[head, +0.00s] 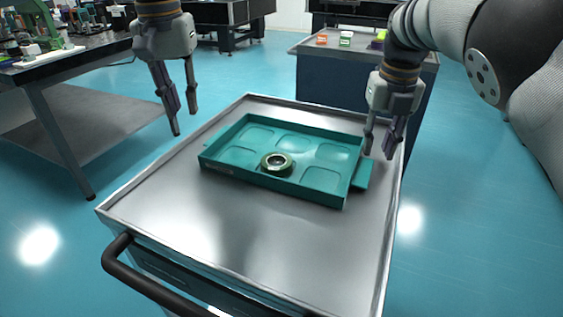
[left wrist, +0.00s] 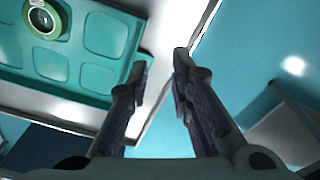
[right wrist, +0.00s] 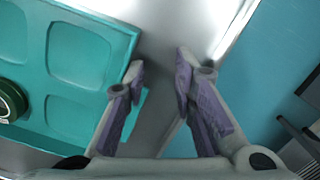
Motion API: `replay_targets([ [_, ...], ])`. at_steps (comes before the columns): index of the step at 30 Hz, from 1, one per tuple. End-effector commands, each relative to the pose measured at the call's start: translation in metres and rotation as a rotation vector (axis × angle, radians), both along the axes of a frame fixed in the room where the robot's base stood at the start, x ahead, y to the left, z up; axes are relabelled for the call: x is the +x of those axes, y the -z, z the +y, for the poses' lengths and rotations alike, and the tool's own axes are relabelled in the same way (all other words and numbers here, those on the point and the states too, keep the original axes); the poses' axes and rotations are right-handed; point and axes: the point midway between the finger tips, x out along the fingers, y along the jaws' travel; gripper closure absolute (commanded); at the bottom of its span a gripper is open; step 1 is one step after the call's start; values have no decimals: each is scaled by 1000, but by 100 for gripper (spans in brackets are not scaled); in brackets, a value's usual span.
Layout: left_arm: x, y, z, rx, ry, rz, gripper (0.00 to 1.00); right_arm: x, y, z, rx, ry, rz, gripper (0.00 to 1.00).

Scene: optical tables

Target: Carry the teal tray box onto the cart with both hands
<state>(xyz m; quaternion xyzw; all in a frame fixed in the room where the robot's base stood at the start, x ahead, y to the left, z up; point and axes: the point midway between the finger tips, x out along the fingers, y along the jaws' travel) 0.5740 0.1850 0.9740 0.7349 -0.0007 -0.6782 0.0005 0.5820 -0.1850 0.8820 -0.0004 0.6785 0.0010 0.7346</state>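The teal tray box (head: 235,165) lies flat on the grey metal top of the cart (head: 190,230). It has shallow square recesses, and a green ring-shaped part (head: 277,163) sits inside it. My left gripper (head: 184,120) is open and empty, above and to the left of the tray, apart from it. My right gripper (head: 378,150) is open at the tray's right end, close to the handle tab (head: 362,174). In the right wrist view the tray (right wrist: 80,52) lies beside the fingers, with nothing between them. In the left wrist view the tray (left wrist: 75,70) is left of the fingers.
The cart has a black push handle (head: 150,285) at its near edge. A workbench (head: 70,50) with equipment stands at the left. Another table (head: 300,46) with small orange, green and purple items stands behind the cart. The cart top is bare in front of the tray.

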Motion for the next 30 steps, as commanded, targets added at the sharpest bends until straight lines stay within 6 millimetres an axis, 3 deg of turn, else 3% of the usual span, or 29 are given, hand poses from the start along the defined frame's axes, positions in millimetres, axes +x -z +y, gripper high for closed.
replay_targets([
  [3,-1,-18,0,1,1,-2,80,0,1,0,0,0,1,75],
  [8,-2,-27,0,0,1,2,80,0,-6,0,-1,0,-2,75],
  [18,-2,-27,0,0,1,2,80,-6,-92,-1,-1,-1,-5,75],
  [21,-2,-27,0,1,1,2,80,-8,-108,0,1,-1,-3,75],
  [30,-2,-27,0,1,1,2,80,-10,-120,0,0,0,0,75],
])
